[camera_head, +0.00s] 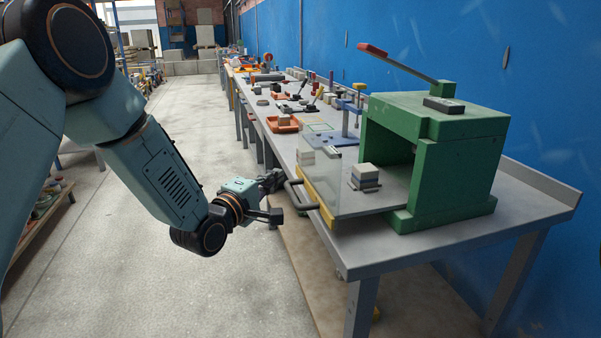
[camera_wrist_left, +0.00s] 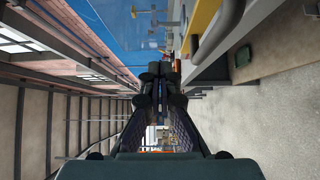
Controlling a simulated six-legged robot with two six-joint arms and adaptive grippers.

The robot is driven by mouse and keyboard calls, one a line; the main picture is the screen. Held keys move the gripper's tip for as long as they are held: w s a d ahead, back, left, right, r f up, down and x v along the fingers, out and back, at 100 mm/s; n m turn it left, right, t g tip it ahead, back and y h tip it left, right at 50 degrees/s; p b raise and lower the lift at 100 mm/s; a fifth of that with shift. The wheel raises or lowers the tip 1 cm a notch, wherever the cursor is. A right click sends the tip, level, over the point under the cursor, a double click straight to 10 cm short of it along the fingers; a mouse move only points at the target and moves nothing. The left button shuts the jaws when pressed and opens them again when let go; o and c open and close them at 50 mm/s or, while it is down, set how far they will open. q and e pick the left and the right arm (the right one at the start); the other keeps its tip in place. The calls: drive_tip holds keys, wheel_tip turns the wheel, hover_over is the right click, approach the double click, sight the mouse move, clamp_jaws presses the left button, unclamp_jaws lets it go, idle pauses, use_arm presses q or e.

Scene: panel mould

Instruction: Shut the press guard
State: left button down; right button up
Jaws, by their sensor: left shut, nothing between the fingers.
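The green press (camera_head: 440,165) stands on the near end of the long grey bench in the head view. Its clear guard (camera_head: 346,180) has a yellow edge and stands swung out from the press, toward the aisle side, so the press opening shows. A grey bar handle (camera_head: 298,194) sticks out from the guard's yellow edge. My left gripper (camera_head: 280,180) is shut and empty, just left of the handle; I cannot tell whether they touch. In the left wrist view, the shut fingers (camera_wrist_left: 158,78) point ahead, with the handle (camera_wrist_left: 222,30) at upper right. My right gripper is not in view.
A red-tipped lever (camera_head: 405,63) rises above the press. Orange trays (camera_head: 284,124) and tools line the bench (camera_head: 455,238) farther back. The concrete aisle (camera_head: 190,110) is clear.

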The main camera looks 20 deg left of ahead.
sight(309, 163)
use_arm(q)
drive_tip(key=w+d, duration=0.2)
drive_tip(key=w, duration=0.1)
drive_tip(key=w+d+b, duration=0.1)
drive_tip(key=w, duration=0.1)
drive_tip(key=shift+w, duration=0.1)
drive_tip(key=shift+w+d, duration=0.35)
drive_tip(key=shift+d, duration=0.15)
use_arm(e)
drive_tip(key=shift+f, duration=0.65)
use_arm(q)
drive_tip(key=shift+w+d, duration=0.15)
drive_tip(key=shift+d, duration=0.05)
